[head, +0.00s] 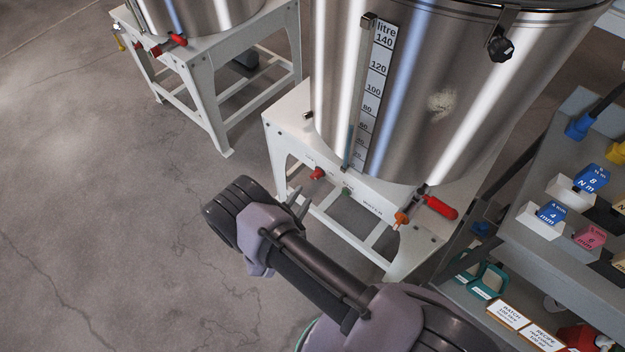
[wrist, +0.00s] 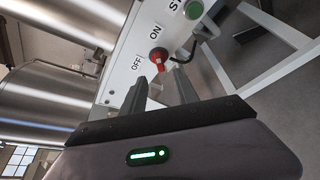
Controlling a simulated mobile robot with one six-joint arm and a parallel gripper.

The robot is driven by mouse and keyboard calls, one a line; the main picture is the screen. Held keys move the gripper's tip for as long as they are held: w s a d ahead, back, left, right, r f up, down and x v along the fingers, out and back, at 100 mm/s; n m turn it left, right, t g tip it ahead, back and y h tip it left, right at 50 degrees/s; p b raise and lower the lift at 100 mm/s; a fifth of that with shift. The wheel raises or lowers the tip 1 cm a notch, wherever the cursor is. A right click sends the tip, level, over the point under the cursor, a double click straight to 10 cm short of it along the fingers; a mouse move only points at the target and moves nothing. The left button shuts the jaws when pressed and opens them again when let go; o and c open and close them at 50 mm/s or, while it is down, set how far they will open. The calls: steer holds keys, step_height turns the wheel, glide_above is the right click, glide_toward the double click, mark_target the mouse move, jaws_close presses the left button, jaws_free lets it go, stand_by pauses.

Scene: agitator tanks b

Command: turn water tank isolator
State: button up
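The isolator is a red rotary knob (head: 318,173) on the white front panel of the near steel tank's stand. In the wrist view the red knob (wrist: 158,56) sits beside the printed words OFF and ON. Its exact setting is hard to tell. My gripper (head: 298,198) is in front of that panel, just below the knob in the head view. In the wrist view my gripper (wrist: 160,84) is open, with its two fingers apart and pointing at the knob. Nothing shows between the fingers, and they appear short of the knob.
A green button (wrist: 193,9) is close to the knob on the panel. A red-handled valve (head: 440,207) is at the tank's lower right. A second tank stand (head: 215,70) is at the back left. A grey cart (head: 560,170) stands at right. The floor at left is clear.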

mark_target(314, 178)
steer(key=b+x, duration=0.3)
steer(key=x, duration=0.6)
steer(key=shift+w+d, duration=0.1)
steer(key=shift+w, duration=0.25)
jaws_close()
